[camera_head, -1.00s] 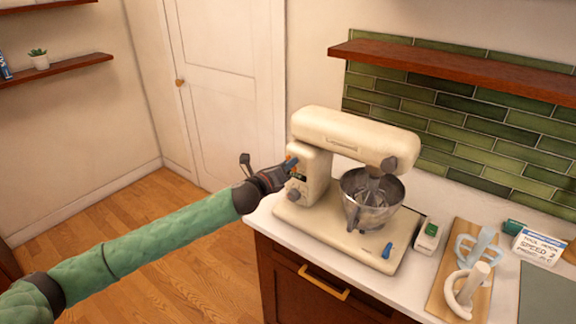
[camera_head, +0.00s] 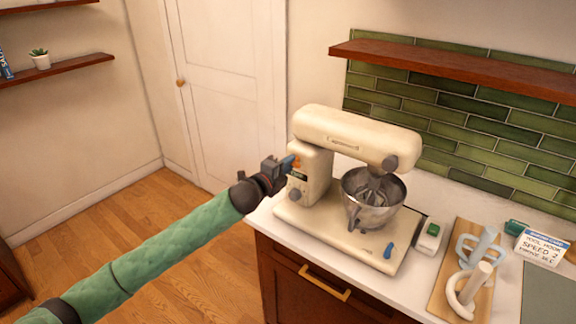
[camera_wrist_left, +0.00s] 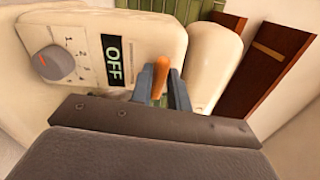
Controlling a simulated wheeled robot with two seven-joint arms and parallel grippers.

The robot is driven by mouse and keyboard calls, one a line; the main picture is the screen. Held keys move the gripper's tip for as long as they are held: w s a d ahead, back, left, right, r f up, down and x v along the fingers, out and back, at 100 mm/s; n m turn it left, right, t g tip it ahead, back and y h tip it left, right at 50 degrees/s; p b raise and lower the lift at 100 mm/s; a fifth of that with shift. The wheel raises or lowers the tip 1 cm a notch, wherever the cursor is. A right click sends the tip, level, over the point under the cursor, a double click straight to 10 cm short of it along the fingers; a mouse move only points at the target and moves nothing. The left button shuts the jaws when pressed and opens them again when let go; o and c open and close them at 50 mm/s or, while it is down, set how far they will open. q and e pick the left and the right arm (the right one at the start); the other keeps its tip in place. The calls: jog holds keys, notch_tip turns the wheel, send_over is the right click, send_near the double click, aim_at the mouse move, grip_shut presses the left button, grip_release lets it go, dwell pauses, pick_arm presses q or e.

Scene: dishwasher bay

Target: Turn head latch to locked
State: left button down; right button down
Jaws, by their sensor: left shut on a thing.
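The cream stand mixer (camera_head: 345,132) stands on the counter, its head level over the steel bowl (camera_head: 372,200). The head latch, a small orange lever (camera_wrist_left: 160,76), sits on the mixer's side beside the display reading OFF (camera_wrist_left: 115,58). My left gripper (camera_head: 287,163) is at that side of the mixer. In the left wrist view its two blue-grey fingers (camera_wrist_left: 161,88) are on either side of the orange lever and shut on it. The fingers hide the lever's base, and I cannot read any latch marking. My right gripper is not in view.
A blue lever (camera_head: 388,251) is on the mixer base. To the right are a small green-topped box (camera_head: 430,231), a wooden board (camera_head: 437,296) with attachments, and a note card (camera_head: 541,247). A shelf (camera_head: 460,68) hangs above.

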pick_arm(q)
jog(key=shift+w+n, duration=0.1)
jog(key=shift+n, duration=0.7)
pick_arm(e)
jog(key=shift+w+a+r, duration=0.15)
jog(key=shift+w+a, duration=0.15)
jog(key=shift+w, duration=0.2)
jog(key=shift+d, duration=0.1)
pick_arm(q)
jog(key=c, duration=1.3)
grip_release()
jog(key=shift+a+f, duration=0.1)
jog(key=shift+c, duration=0.2)
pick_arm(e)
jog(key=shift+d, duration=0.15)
